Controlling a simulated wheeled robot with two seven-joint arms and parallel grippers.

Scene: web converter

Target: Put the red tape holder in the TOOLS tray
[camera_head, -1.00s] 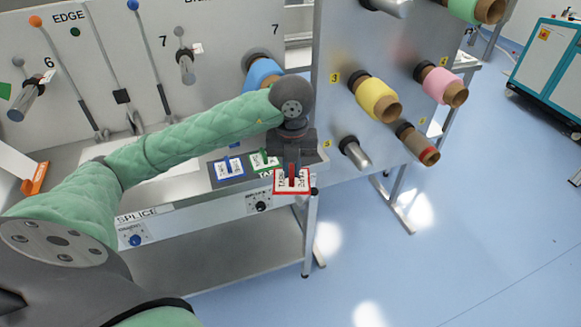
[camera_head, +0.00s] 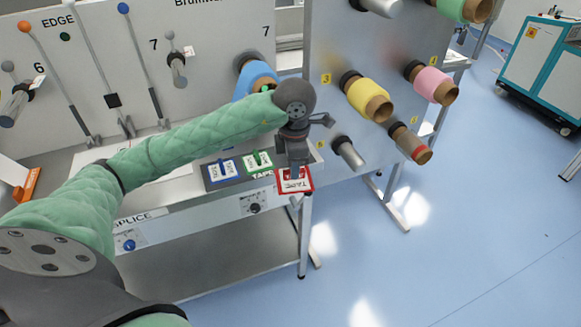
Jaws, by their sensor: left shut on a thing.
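The red tape holder (camera_head: 305,187) is a flat red-framed piece with a white TAPE label, near the bench's front right corner. My left gripper (camera_head: 295,174) is above it and shut on it, hiding its grip. I cannot tell whether the holder is touching the surface beneath or held a little above it. A blue holder (camera_head: 225,169) and a green holder (camera_head: 258,162) lie to its left on a dark tray (camera_head: 212,184) marked TAPE. I cannot make out a tray marked TOOLS. My right gripper is not in view.
The steel bench's front face (camera_head: 188,221) carries a SPLICE label and knobs. An upright panel (camera_head: 330,110) with a yellow roll (camera_head: 366,97), a pink roll (camera_head: 434,84) and bare spindles stands to the right of my gripper. Open blue floor (camera_head: 470,240) lies beyond.

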